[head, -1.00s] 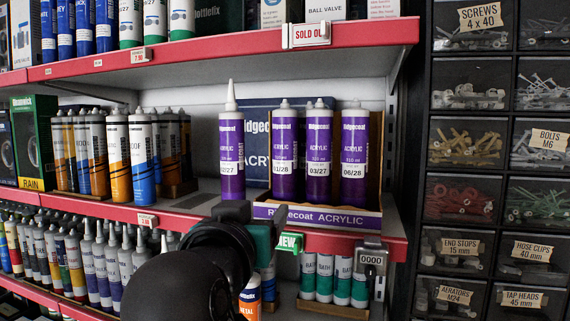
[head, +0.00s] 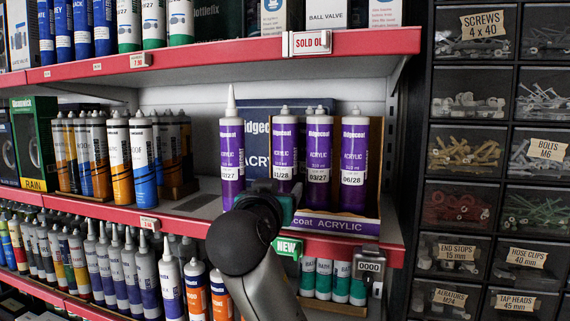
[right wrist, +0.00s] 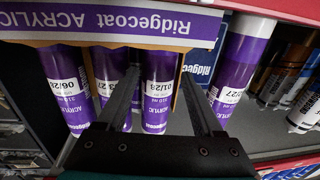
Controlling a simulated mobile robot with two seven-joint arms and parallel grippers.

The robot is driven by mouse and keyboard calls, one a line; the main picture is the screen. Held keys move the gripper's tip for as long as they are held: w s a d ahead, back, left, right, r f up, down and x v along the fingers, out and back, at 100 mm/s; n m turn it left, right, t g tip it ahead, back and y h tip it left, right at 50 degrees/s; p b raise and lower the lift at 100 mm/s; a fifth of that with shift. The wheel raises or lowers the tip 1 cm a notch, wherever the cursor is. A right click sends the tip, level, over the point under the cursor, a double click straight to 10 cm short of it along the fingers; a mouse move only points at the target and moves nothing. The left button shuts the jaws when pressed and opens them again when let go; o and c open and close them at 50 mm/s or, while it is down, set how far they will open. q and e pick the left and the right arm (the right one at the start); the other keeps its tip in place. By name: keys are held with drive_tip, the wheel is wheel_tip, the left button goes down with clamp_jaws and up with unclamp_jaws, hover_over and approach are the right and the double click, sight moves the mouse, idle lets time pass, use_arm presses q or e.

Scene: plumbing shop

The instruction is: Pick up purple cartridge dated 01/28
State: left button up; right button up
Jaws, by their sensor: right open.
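The purple cartridge dated 01/28 (head: 284,150) stands upright at the left end of a Ridgecoat Acrylic display box (head: 340,225) on the middle shelf. Its lower part is hidden behind my right gripper (head: 272,192) in the head view. In the right wrist view, which is upside down, the 01/28 cartridge (right wrist: 159,95) shows between the two open fingers of my right gripper (right wrist: 159,76). The fingers are apart and nothing is held. I cannot tell how deep they reach along its sides. My left gripper is not in view.
Purple cartridges dated 03/27 (head: 319,150) and 06/28 (head: 353,150) stand close to the right in the box. A nozzled purple cartridge (head: 231,150) stands left of the box. The red-edged upper shelf (head: 220,52) hangs above. A green NEW tag (head: 288,248) sticks out below.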

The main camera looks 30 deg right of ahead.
sight(283, 184)
drive_tip(key=p+x, duration=0.1)
drive_tip(key=x, duration=0.2)
drive_tip(key=shift+w+d, duration=0.15)
drive_tip(key=shift+d, duration=0.1)
clamp_jaws()
idle(0.4)
drive_tip(key=shift+r, duration=0.15)
